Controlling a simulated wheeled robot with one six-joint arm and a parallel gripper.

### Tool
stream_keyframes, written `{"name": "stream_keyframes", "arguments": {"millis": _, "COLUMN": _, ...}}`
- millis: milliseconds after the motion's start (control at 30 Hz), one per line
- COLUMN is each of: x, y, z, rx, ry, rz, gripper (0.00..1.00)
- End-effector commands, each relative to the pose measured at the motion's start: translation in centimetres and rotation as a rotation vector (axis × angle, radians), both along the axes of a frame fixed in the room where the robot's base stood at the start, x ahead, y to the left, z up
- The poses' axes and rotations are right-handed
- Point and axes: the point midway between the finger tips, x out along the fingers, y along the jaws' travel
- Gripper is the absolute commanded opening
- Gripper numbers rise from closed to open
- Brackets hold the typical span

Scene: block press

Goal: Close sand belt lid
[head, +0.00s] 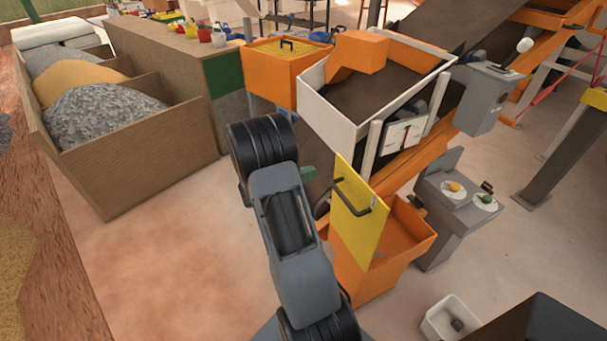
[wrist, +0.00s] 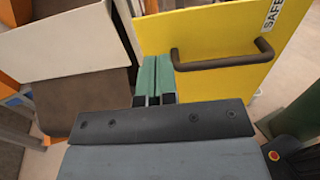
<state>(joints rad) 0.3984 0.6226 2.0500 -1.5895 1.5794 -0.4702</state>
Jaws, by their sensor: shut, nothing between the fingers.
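A yellow lid (head: 359,222) with a dark bar handle stands upright, open, at the near-left edge of an orange box (head: 405,238). In the wrist view the lid (wrist: 215,35) fills the upper right, with a label reading "SAFE" partly cut off. Its handle (wrist: 225,62) runs across it. My gripper (wrist: 155,62) has green fingers, shut and empty, just left of the handle's left end in the picture. Whether they touch the lid I cannot tell. In the head view only a bit of green finger (head: 308,173) shows behind my arm, left of the lid.
A white-walled hopper (head: 330,112) stands behind the lid, with a dial beside it. A grey control post (head: 450,210) with buttons is to the right. A white bin (head: 440,325) sits on the floor. Wooden bays (head: 150,150) stand left; the floor between is clear.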

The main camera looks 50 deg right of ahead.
Motion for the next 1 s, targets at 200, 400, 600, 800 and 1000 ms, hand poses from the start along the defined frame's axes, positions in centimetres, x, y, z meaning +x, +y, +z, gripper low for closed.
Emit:
{"name": "stream_keyframes", "arguments": {"millis": 200, "x": -1.7, "y": -4.0, "z": 0.2, "rx": 0.002, "ry": -0.001, "rz": -0.004, "gripper": 0.0}}
{"name": "stream_keyframes", "arguments": {"millis": 400, "x": -2.8, "y": -6.7, "z": 0.2, "rx": 0.003, "ry": -0.001, "rz": -0.003, "gripper": 0.0}}
{"name": "stream_keyframes", "arguments": {"millis": 600, "x": -3.4, "y": -8.3, "z": 0.2, "rx": 0.002, "ry": -0.001, "rz": -0.001, "gripper": 0.0}}
{"name": "stream_keyframes", "arguments": {"millis": 800, "x": -3.6, "y": -8.8, "z": 0.1, "rx": 0.002, "ry": -0.002, "rz": 0.0, "gripper": 0.0}}
{"name": "stream_keyframes", "arguments": {"millis": 1000, "x": -3.6, "y": -8.9, "z": 0.1, "rx": 0.002, "ry": -0.002, "rz": 0.0, "gripper": 0.0}}
